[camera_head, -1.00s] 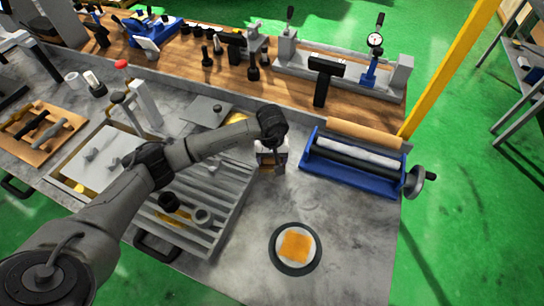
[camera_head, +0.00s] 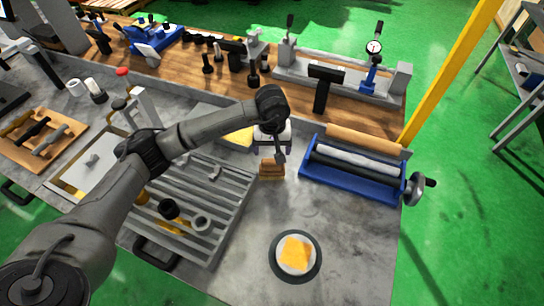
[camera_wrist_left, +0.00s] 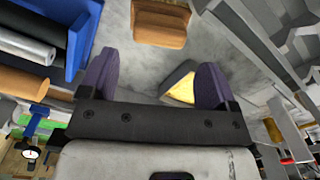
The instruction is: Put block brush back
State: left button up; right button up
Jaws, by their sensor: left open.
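The block brush, a small brown wooden block (camera_head: 271,168), stands on the grey bench top left of the blue roller unit. It also shows in the wrist view as a brown block (camera_wrist_left: 160,24) at the top, beyond the fingertips. My left gripper (camera_head: 270,151) is just behind and above the block in the head view, apart from it. Any bristles under the block are hidden. My right gripper is not in view.
The blue roller unit (camera_head: 355,182) with a hand wheel is close on the right. A slatted grey tray (camera_head: 235,195) is on the left. A round dish (camera_head: 281,270) with an orange-yellow piece lies in front. A yellow item (camera_head: 238,138) is behind. Bench between block and dish is clear.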

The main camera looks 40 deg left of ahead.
pick_arm(q)
notch_tip(320, 180, up, 4)
jog(key=shift+f, duration=0.25)
dwell(0.4)
